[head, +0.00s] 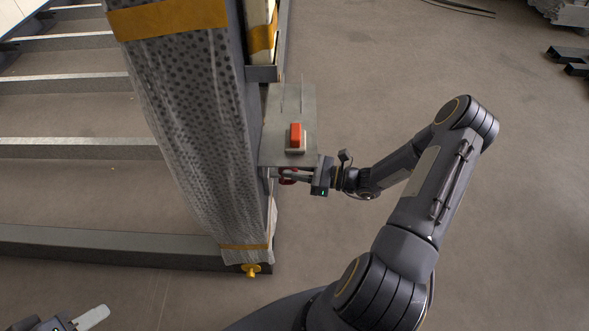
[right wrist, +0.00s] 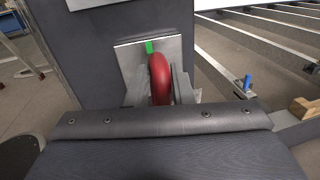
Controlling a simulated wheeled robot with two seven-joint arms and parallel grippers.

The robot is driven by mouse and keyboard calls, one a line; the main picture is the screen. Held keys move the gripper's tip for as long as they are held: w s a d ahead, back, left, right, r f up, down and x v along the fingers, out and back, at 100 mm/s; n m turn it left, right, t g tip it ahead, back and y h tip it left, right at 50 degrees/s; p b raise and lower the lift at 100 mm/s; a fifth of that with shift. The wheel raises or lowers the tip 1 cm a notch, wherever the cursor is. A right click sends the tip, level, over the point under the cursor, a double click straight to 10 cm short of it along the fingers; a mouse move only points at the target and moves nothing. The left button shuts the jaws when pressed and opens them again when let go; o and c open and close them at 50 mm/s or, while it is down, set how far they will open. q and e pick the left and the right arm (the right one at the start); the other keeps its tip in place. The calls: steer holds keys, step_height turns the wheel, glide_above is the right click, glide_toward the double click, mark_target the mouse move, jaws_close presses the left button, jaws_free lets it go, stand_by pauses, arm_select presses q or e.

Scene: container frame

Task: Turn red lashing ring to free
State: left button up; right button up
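The red lashing ring (right wrist: 160,78) stands nearly edge-on in front of a grey metal plate (right wrist: 128,58) in the right wrist view. A green mark (right wrist: 149,47) shows on the plate just above the ring, a little left of its top. My right gripper (right wrist: 160,92) has one finger on each side of the ring, with no clear gap; it looks shut on it. In the head view the ring (head: 286,179) is mostly hidden below a bracket, between the fingers of my right gripper (head: 290,175). Only part of my left gripper (head: 92,317) shows at the bottom left, one pale finger.
A red-orange block (head: 296,135) sits on the grey bracket (head: 276,155) above the ring. A wrapped post (head: 205,115) with yellow tape stands left of it, with a yellow fitting (head: 250,269) at its foot. Frame rails (head: 80,148) run left.

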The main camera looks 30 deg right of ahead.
steer(key=shift+d, duration=0.1)
jaws_close()
steer(key=m+p, duration=0.2)
steer(key=p, duration=0.1)
steer(key=shift+w+d+r+m, duration=0.2)
steer(key=shift+w+m, duration=0.1)
steer(key=shift+m, duration=0.1)
steer(key=m+g+p, duration=0.1)
steer(key=m, duration=0.3)
steer(key=w+f+m+g+p, duration=0.1)
steer(key=m+p, duration=0.1)
steer(key=m, duration=0.2)
steer(key=d+f+m+g+p, duration=0.1)
steer(key=m, duration=0.3)
steer(key=shift+w+f+g+p, duration=0.15)
steer(key=shift+f+g+p, duration=0.05)
steer(key=shift+g+p, duration=0.2)
steer(key=shift+f+m, duration=0.1)
steer(key=shift+m, duration=0.3)
